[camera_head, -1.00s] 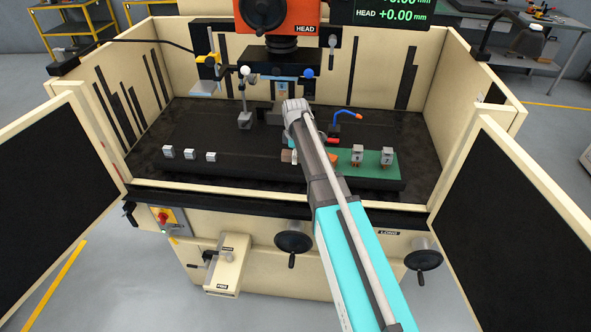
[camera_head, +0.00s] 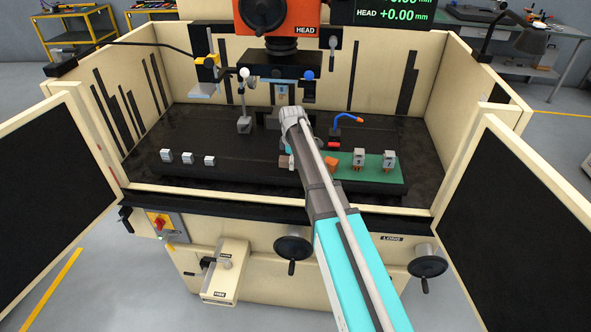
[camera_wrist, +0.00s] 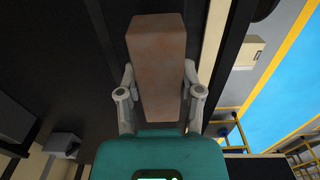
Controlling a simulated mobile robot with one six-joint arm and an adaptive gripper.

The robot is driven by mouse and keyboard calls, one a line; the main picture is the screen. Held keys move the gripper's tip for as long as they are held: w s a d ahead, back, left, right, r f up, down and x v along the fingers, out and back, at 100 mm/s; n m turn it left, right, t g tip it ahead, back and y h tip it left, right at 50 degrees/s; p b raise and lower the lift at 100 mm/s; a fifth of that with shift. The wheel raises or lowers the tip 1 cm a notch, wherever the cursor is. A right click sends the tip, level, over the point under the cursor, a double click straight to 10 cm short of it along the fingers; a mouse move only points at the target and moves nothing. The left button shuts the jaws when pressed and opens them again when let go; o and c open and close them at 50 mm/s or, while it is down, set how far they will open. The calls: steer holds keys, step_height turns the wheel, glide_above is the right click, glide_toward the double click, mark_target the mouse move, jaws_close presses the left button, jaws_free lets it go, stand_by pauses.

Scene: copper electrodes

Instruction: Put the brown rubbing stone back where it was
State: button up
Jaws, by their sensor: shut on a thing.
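In the wrist view the brown rubbing stone (camera_wrist: 158,62) is a long, worn, red-brown block. My gripper (camera_wrist: 160,75) is shut on it, with one grey finger along each long side. In the head view my arm reaches over the machine bed and hides most of the gripper. A small brown piece (camera_head: 285,161) shows just left of my arm; I cannot tell for sure whether it is the held stone. Whether the stone touches anything below is hidden.
The dark machine bed (camera_head: 235,165) carries several small pale blocks (camera_head: 187,158) at left. A green mat (camera_head: 372,180) at right holds an orange block (camera_head: 331,163) and two electrodes (camera_head: 358,158). A stand (camera_head: 244,122) and a blue hose (camera_head: 347,116) rise behind; the orange machine head (camera_head: 285,15) hangs above.

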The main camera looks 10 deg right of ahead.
mark_target(292, 173)
steer(key=shift+w+f+b, duration=0.3)
steer(key=shift+w+f, duration=0.05)
steer(key=shift+f, duration=0.15)
steer(key=shift+s+f+b, duration=0.15)
steer(key=shift+f+b, duration=1.15)
steer(key=shift+f, duration=0.05)
steer(key=shift+f, duration=0.15)
steer(key=o, duration=1.1)
steer(key=shift+r, duration=0.25)
step_height(292, 173, up, 12)
steer(key=p, duration=1.2)
